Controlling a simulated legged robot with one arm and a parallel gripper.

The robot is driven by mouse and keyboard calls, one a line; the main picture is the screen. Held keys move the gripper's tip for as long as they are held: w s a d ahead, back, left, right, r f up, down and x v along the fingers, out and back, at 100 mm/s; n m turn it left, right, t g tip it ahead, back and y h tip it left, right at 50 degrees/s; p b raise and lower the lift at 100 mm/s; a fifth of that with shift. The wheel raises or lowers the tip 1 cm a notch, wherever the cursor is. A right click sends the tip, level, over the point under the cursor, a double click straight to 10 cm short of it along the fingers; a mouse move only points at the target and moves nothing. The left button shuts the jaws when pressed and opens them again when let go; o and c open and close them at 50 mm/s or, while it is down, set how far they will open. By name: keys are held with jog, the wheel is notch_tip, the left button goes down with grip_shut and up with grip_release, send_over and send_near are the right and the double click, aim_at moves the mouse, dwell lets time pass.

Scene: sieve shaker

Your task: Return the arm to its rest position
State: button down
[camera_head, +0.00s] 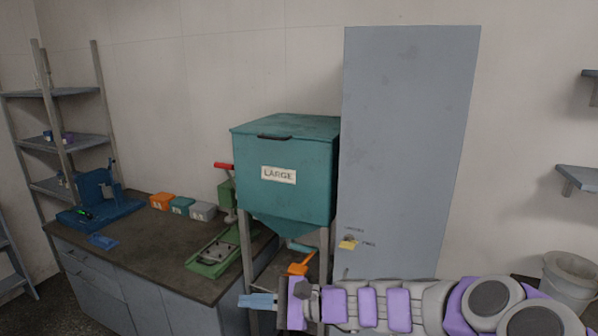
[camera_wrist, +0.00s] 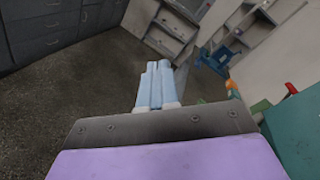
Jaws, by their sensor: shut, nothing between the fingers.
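My gripper (camera_head: 258,300) shows at the bottom centre of the head view, at the left end of my purple and grey arm, which reaches in from the lower right. Its pale blue fingers are shut and empty, and they point left. In the wrist view the fingers (camera_wrist: 157,84) lie together, with floor beyond them. The gripper is in front of the legs of the teal hopper labelled LARGE (camera_head: 300,200) and touches nothing that I can see.
A workbench (camera_head: 140,245) on the left holds a blue machine (camera_head: 98,200), a green press (camera_head: 215,255) and small orange, teal and grey boxes. An orange scoop (camera_head: 300,266) shows under the hopper. A tall grey cabinet (camera_head: 405,150) stands behind my arm. A bucket (camera_head: 570,275) is at right.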

jog(key=s+f+n+g+h, duration=0.2)
jog(key=s+n+g+h, duration=0.45)
jog(key=s, duration=0.95)
jog(key=s+d+f+n+t+h, duration=0.1)
jog(key=s+d+f+n+h, duration=0.1)
jog(key=s+d+h, duration=0.3)
jog(key=s+d+f+n+t+h, duration=0.1)
jog(key=s+d+f+n+h, duration=0.2)
jog(key=s+d, duration=0.7)
jog(key=shift+s+d+f+h, duration=0.35)
jog(key=shift+d+f+h, duration=0.55)
jog(key=shift+d, duration=2.5)
